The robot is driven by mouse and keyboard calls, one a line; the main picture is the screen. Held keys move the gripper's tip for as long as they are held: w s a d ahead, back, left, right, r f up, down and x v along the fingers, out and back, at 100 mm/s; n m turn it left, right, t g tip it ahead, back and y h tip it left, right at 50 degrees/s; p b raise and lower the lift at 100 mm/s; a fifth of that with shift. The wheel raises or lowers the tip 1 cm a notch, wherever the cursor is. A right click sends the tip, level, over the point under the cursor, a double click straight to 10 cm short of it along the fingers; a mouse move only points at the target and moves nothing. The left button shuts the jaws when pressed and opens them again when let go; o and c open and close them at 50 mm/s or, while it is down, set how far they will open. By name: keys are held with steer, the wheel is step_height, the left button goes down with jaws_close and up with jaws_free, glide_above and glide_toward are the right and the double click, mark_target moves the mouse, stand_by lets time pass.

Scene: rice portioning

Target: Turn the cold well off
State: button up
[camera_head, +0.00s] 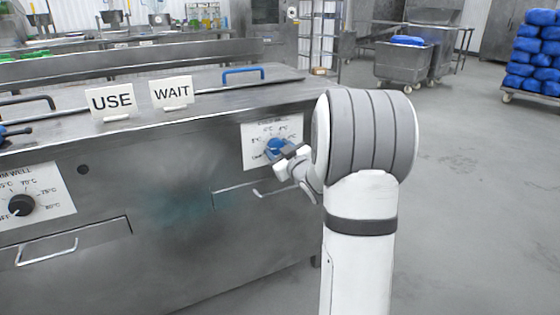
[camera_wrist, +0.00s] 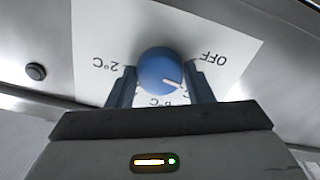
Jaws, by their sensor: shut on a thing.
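The cold well's blue knob (camera_head: 273,145) sits on a white dial plate (camera_head: 292,128) at the right end of the steel counter front. In the wrist view the knob (camera_wrist: 157,68) lies between the two fingers of my gripper (camera_wrist: 160,84), which is shut on it. The white pointer line on the knob points to the lower right of that picture, between the OFF label at right and a partly hidden °C label below. A 2°C label shows at left. In the head view my gripper (camera_head: 289,153) covers part of the plate.
A second dial with a black knob (camera_head: 21,205) is at the left of the counter front. USE (camera_head: 112,100) and WAIT (camera_head: 171,92) signs stand on the counter top. A drawer handle (camera_head: 275,190) is just below my gripper.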

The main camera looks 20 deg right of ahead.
steer(key=n+b, duration=0.3)
steer(key=shift+f+n, duration=0.2)
steer(key=shift+n, duration=0.1)
steer(key=shift+r+n+b, duration=0.2)
steer(key=shift+n+b, duration=0.65)
steer(key=shift+n, duration=1.05)
steer(key=o, duration=1)
